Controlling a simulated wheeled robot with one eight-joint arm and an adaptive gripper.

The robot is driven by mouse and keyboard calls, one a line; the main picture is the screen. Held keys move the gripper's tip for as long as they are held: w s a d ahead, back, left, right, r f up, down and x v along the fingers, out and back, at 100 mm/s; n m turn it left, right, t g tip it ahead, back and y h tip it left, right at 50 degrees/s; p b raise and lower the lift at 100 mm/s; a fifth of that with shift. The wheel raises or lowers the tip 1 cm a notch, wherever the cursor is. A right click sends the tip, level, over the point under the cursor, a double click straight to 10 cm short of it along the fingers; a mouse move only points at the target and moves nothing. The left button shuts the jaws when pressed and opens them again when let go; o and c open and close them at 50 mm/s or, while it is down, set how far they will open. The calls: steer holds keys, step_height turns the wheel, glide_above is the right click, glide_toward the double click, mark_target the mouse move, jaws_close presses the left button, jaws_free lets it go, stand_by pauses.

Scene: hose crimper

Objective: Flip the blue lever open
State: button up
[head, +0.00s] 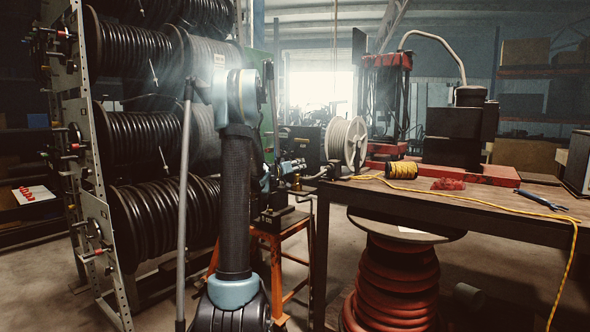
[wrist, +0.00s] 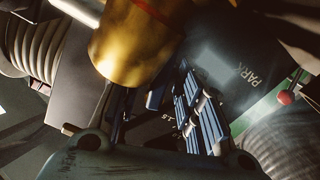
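My arm rises in the middle of the head view and bends down behind itself to the hose machine (head: 272,212) on the orange stand. My gripper (head: 292,166) seems to be the small dark end beside that machine; its fingers are too small to tell apart. In the wrist view, several blue ribbed pieces (wrist: 190,115) lie close below a gold cylinder (wrist: 128,45). I cannot tell whether one of them is the blue lever. No grip on anything can be made out.
The wooden table (head: 470,205) holds a yellow cord spool (head: 403,170) and blue-handled pliers (head: 540,200). The hose rack (head: 82,130) stands left.

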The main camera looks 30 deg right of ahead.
steer(key=shift+c, duration=0.3)
jaws_close()
steer(key=shift+w+a+f+m, duration=0.1)
steer(key=shift+w+m, duration=0.1)
steer(key=shift+m, duration=0.85)
steer(key=shift+w+a+m, duration=0.1)
steer(key=shift+w+m, duration=0.05)
steer(key=shift+m, duration=0.9)
steer(key=shift+o, duration=0.3)
jaws_free()
